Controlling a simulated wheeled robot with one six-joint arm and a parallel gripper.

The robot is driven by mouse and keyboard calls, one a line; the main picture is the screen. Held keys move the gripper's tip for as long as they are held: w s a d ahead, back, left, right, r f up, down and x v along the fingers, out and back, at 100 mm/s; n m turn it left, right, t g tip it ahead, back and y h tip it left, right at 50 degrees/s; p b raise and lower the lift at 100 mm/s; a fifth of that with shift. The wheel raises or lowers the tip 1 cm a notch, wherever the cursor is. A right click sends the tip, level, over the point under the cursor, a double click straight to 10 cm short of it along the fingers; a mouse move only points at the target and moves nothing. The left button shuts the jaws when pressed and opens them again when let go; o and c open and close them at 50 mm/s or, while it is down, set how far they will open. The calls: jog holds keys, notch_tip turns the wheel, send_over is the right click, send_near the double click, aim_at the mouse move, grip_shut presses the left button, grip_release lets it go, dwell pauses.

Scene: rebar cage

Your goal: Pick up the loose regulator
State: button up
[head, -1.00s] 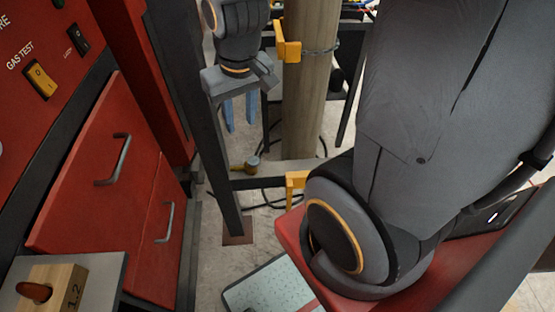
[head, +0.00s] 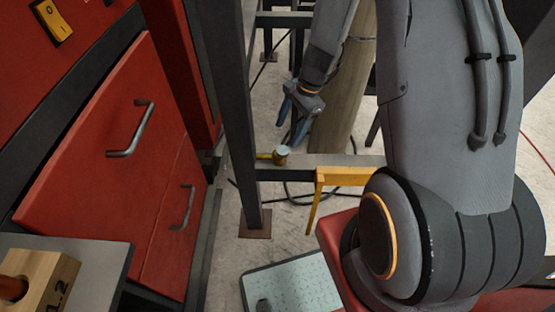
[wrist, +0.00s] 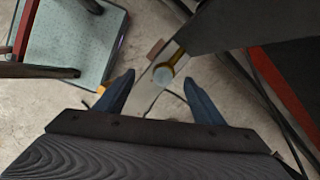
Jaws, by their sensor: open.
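The loose regulator (head: 281,155) is a small brass piece with a round pale gauge face. It lies on a grey horizontal beam (head: 345,162) of the metal frame. In the wrist view the regulator (wrist: 163,76) shows between the two blue fingertips, past them on the beam. My gripper (head: 290,130) is open and empty, fingers pointing down, a little above the regulator and apart from it. In the wrist view my gripper (wrist: 158,80) has its fingers spread on either side of the regulator; the exact gap in depth is hard to tell.
A dark upright post (head: 240,120) stands just left of the regulator. A wooden pole (head: 345,110) leans behind my gripper, and a yellow bracket (head: 345,175) is at right on the beam. Red drawers (head: 120,170) fill the left. A pale mat-topped platform (head: 290,285) lies below.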

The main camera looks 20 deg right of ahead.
aim_at(283, 149)
jog(key=f+m, duration=0.1)
jog(key=f, duration=0.1)
jog(key=w+f+m, duration=0.1)
jog(key=f, duration=0.2)
jog(key=w+d+f+m+b, duration=0.1)
jog(key=f, duration=0.2)
jog(key=shift+w+m+y, duration=0.15)
jog(key=shift+m+y, duration=0.15)
jog(key=shift+y, duration=0.1)
jog(key=shift+p+x, duration=1.05)
jog(key=shift+x, duration=2.8)
jog(key=shift+w, duration=0.1)
jog(key=shift+c, duration=0.3)
grip_shut()
